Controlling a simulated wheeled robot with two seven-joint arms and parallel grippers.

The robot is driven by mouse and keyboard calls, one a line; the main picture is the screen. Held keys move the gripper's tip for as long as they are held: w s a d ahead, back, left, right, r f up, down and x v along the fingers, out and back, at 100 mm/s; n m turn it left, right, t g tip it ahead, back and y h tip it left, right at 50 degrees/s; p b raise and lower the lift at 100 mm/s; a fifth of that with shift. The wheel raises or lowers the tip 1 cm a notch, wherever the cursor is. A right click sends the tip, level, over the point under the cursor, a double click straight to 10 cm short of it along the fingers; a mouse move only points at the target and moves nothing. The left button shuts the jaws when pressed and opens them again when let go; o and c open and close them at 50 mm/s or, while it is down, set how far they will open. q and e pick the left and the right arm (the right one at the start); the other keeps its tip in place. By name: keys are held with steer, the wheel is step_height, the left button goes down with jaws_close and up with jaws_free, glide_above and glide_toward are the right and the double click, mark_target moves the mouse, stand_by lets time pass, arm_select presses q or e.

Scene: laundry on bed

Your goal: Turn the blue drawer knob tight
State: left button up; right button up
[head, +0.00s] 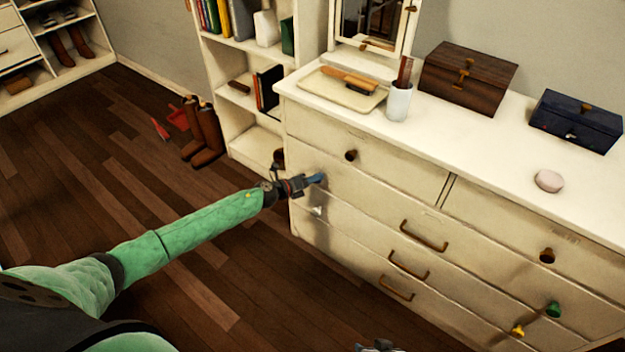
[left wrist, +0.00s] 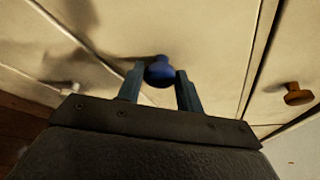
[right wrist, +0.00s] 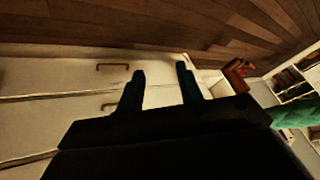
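The blue drawer knob (left wrist: 160,71) is on the cream dresser front. In the left wrist view it lies between the tips of my left gripper (left wrist: 161,78), one finger on each side. The fingers stand apart and look open, very close to the knob; I cannot tell whether they touch it. In the head view my left gripper (head: 315,180) is at the dresser's left part, and its blue fingers hide the knob or blend with it. My right gripper (right wrist: 161,80) is open and empty, with the dresser's front in its view. Its top just shows at the head view's bottom edge (head: 379,346).
The dresser (head: 370,190) has other knobs: brown (head: 351,155), dark brown (head: 547,256), green (head: 553,309) and yellow (head: 518,330), plus several bar handles (head: 424,236). A bookshelf (head: 250,142) and brown boots (head: 205,135) stand at its left. The wooden floor (head: 90,160) is mostly clear.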

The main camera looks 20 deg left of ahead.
arm_select(q)
steer(key=o, duration=0.3)
steer(key=v, duration=0.7)
steer(key=shift+s+a+b, duration=0.2)
steer(key=shift+s+b, duration=0.05)
steer(key=shift+b, duration=0.15)
arm_select(e)
step_height(320, 180, down, 4)
steer(key=shift+w+a+r, duration=0.1)
steer(key=shift+w+r, duration=0.1)
steer(key=shift+r, duration=0.05)
